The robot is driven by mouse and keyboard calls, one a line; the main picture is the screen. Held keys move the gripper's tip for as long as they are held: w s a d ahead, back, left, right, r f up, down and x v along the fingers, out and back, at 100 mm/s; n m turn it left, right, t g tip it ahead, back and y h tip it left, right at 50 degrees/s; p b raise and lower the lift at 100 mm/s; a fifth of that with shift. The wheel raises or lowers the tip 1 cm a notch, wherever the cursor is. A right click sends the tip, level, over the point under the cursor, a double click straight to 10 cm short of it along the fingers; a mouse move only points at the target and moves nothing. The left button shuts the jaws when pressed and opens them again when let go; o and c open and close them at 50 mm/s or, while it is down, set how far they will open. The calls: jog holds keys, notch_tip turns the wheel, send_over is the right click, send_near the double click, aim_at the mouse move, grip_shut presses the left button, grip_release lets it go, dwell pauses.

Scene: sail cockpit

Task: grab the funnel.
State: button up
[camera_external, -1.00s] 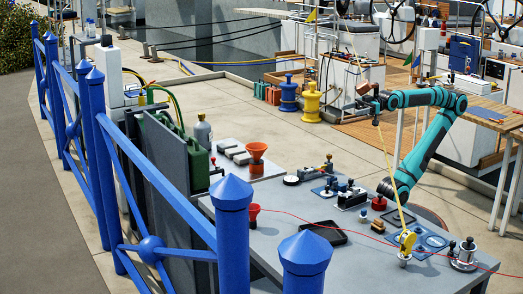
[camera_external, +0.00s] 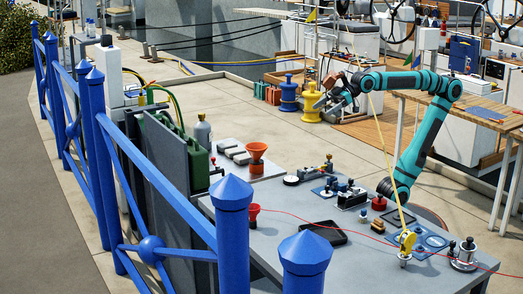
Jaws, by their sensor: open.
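An orange funnel (camera_external: 257,150), wide mouth up, stands upright near the far left corner of the grey table (camera_external: 290,236). A smaller red funnel-shaped piece (camera_external: 253,210) is nearer the camera by the table's left edge, beside a blue post. My gripper (camera_external: 321,103) is open and empty. It is up in the air, above and to the right of the orange funnel in the picture, with clear space between them. The yellow bollard behind it makes its fingers hard to make out.
A taut yellow line (camera_external: 382,142) runs down past my arm to a yellow block (camera_external: 407,239) on the table. A black tray (camera_external: 323,233) and several small fittings crowd the table. A blue fence (camera_external: 160,190) is on the left. A red cord crosses the tabletop.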

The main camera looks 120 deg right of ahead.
jog(key=w+d+f+m+g, duration=0.25)
jog(key=w+d+g, duration=0.35)
jog(key=w+d, duration=0.5)
jog(key=m+g+y, duration=0.2)
jog(key=m+g, duration=0.2)
jog(key=g, duration=0.2)
send_over(256, 146)
notch_tip(256, 146, down, 5)
notch_tip(256, 146, down, 18)
jog(key=shift+a+r, duration=0.1)
jog(key=shift+r, duration=0.15)
jog(key=c, duration=0.7)
jog(key=shift+c, duration=0.2)
jog(key=shift+r, duration=0.15)
